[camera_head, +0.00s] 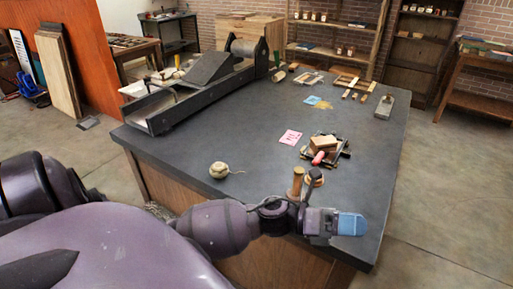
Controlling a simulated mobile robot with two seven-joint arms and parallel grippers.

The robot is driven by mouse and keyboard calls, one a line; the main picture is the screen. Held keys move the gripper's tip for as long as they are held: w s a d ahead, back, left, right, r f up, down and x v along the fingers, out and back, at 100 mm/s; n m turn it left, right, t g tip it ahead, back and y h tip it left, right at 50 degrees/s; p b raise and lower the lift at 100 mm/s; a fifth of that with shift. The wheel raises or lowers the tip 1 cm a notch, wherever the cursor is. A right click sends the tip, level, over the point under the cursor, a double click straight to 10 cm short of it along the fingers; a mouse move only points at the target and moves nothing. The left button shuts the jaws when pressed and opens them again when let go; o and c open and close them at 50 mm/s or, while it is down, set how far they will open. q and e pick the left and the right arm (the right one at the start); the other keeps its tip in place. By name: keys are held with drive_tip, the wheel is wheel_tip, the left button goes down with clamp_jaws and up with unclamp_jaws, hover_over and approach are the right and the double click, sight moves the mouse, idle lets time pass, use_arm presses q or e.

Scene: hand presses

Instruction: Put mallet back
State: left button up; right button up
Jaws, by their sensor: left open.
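My left gripper (350,224), with blue fingertips, is over the near right part of the dark table (250,130), close to its front edge. It points right, and I see nothing between its fingers. Just behind its wrist stands an upright wooden piece (297,180) with a wider top, which may be the mallet. A small round dark and wooden item (314,177) is right beside it. I cannot make out a mallet for certain. My right gripper is out of view.
A ball of twine (218,169) lies left of the wooden piece. A cluster with a wooden block (323,144) and a red-handled roller (318,158) lies behind it. A pink card (290,137) is near. A long press (190,90) fills the table's back left. The table's right side is mostly clear.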

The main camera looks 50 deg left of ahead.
use_arm(q)
drive_tip(key=s+a+f+n+t+y, duration=0.1)
drive_tip(key=a+f+n+t+y, duration=0.45)
drive_tip(key=n, duration=0.75)
drive_tip(key=s+a+f+n+t+y, duration=0.15)
drive_tip(key=a+f+n+y, duration=0.25)
drive_tip(key=f+n+y, duration=0.65)
drive_tip(key=s+a+f+n+g+y, duration=0.2)
drive_tip(key=s+a+f+n+g, duration=0.3)
drive_tip(key=n, duration=0.9)
drive_tip(key=s+f, duration=0.3)
drive_tip(key=s, duration=0.2)
drive_tip(key=shift+s+f, duration=0.2)
drive_tip(key=shift+f, duration=0.15)
drive_tip(key=shift+n, duration=0.25)
